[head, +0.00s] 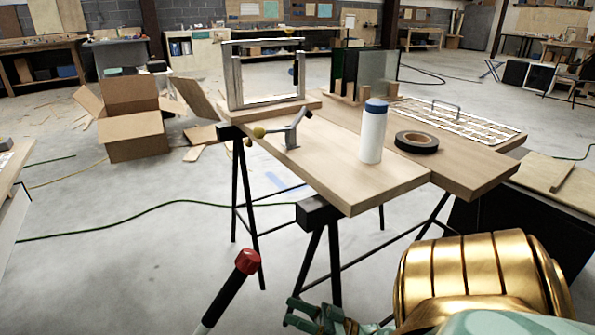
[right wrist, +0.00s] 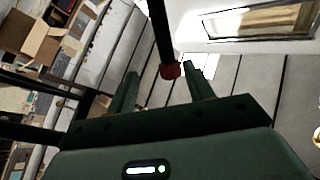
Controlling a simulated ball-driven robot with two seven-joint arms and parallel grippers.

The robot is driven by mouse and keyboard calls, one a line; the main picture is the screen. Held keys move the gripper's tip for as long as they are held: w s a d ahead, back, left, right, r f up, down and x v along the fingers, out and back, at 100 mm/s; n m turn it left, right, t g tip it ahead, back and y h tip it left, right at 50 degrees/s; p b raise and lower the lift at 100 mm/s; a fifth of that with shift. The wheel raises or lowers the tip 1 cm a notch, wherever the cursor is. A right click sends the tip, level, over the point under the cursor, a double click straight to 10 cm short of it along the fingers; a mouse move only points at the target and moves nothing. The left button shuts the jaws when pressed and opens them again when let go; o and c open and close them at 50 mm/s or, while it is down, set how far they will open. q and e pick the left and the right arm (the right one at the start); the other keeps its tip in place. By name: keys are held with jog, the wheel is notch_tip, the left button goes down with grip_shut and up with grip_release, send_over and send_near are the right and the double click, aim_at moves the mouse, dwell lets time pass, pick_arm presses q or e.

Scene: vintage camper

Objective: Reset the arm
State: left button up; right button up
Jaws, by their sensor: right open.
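My right gripper (head: 303,314) is at the bottom of the head view, low in front of the worktable, with my gold arm behind it to the right. In the right wrist view its two dark green fingers (right wrist: 163,86) are apart, with nothing clearly held. A dark rod with a red end (head: 246,262) stands tilted just left of the gripper in the head view. In the right wrist view the red end (right wrist: 171,70) shows in line with the gap between the fingers; its distance from them is unclear. My left gripper is not in view.
A wooden worktable (head: 385,192) on black trestles carries a white bottle with a blue cap (head: 372,135), a roll of black tape (head: 416,142), a window frame (head: 266,75) and glass panes (head: 378,70). A cardboard box (head: 136,130) and a green cable (head: 150,208) lie on the floor left.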

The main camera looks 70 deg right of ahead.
dwell(0.3)
